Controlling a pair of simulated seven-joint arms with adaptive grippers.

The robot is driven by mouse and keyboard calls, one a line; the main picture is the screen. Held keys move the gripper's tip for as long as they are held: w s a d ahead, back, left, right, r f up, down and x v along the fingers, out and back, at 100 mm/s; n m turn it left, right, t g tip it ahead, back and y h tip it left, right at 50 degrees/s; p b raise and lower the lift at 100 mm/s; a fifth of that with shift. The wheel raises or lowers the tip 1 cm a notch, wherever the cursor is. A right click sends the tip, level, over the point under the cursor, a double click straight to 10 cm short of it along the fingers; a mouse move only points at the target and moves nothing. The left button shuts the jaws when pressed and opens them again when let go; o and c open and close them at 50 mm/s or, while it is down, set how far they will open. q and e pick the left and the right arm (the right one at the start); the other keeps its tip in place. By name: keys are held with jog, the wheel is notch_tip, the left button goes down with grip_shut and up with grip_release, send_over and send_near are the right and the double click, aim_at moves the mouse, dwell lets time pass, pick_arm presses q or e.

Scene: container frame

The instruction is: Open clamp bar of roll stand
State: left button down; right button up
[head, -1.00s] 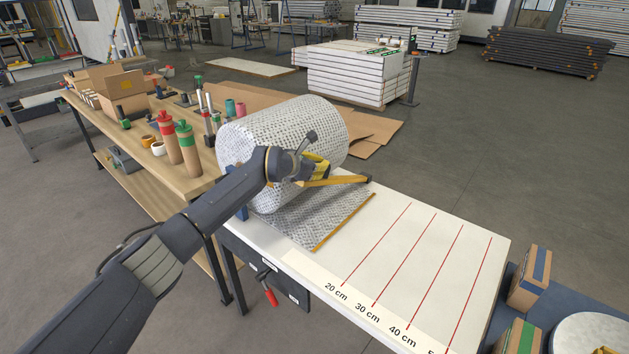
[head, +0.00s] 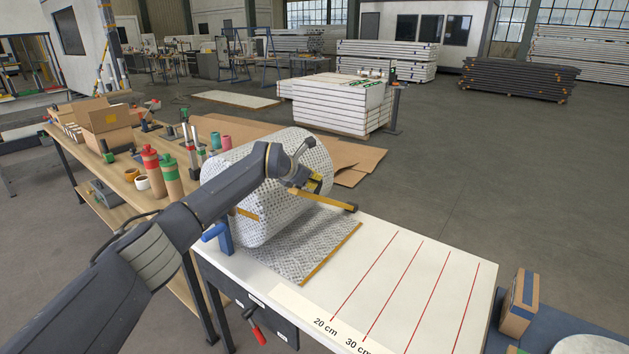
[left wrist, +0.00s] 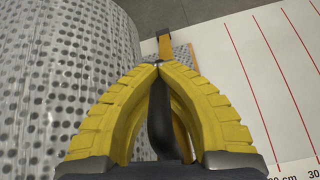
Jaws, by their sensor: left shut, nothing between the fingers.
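The roll stand on the white table carries a large dotted wrap roll (head: 240,175), with a flat sheet (head: 300,248) drawn out in front. The orange clamp bar (head: 335,202) slants upward from its far right end toward my left gripper (head: 308,190). My left gripper's yellow fingers are shut and empty, close to the bar, with tips together in the left wrist view (left wrist: 157,66). There, orange bar parts (left wrist: 165,46) show just beyond and behind the fingers. Contact is unclear. A blue stand post and handle (head: 222,234) show at the roll's near end. My right gripper is out of view.
A short orange piece (head: 245,214) lies against the roll's near side. The white table (head: 440,260) with red length lines is clear to the right. A wooden bench (head: 118,180) with bottles and boxes stands left. A red-handled clamp (head: 255,326) hangs below the table's front edge.

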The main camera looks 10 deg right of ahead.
pick_arm(q)
jog(key=c, duration=2.1)
grip_release()
jog(key=shift+c, duration=0.2)
jog(key=o, duration=0.8)
notch_tip(320, 180, up, 7)
send_over(293, 190)
